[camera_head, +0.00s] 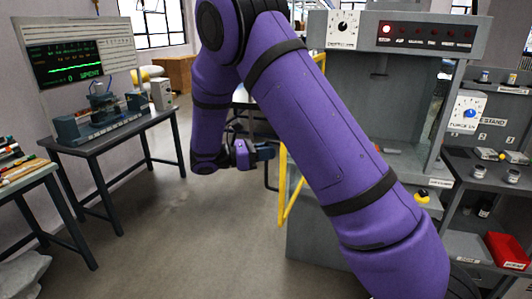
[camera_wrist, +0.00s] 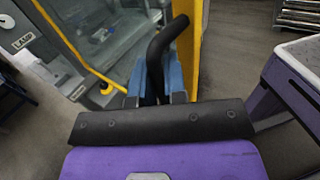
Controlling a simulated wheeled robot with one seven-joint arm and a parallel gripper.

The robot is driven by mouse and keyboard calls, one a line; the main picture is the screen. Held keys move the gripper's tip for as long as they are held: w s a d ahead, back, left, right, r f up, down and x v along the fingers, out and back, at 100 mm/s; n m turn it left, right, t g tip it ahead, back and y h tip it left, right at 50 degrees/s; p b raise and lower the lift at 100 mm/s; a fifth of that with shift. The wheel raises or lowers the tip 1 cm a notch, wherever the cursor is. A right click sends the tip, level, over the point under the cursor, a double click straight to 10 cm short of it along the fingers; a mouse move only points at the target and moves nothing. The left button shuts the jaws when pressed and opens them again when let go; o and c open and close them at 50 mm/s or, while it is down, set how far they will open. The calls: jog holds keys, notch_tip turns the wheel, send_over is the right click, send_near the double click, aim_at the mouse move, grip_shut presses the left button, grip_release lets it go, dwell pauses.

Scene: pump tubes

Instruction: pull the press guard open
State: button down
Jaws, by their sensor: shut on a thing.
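The press guard is a yellow frame (camera_head: 294,203) at the left side of the grey press (camera_head: 408,80) in the head view, partly hidden behind my purple arm. In the wrist view its yellow upright (camera_wrist: 193,40) stands just beside a black bent handle (camera_wrist: 166,40). My gripper (camera_wrist: 156,84) has its blue fingers on either side of the handle, closed on it. In the head view my gripper (camera_head: 264,152) is small and beside the yellow frame; the handle is hard to make out there. How far the guard stands open I cannot tell.
A table with a monitor (camera_head: 75,63) and a blue-grey device stands at left. A shelf unit with a red bin (camera_head: 508,250) is at right. Grey floor (camera_head: 190,240) is clear between the left tables and the press. A pale-topped stand (camera_wrist: 300,65) is at right in the wrist view.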

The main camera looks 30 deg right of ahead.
jog(key=shift+w+a, duration=0.2)
jog(key=shift+w, duration=0.05)
jog(key=c, duration=1.2)
grip_release()
jog(key=v, duration=1)
jog(key=shift+w+a, duration=0.2)
jog(key=shift+a, duration=0.15)
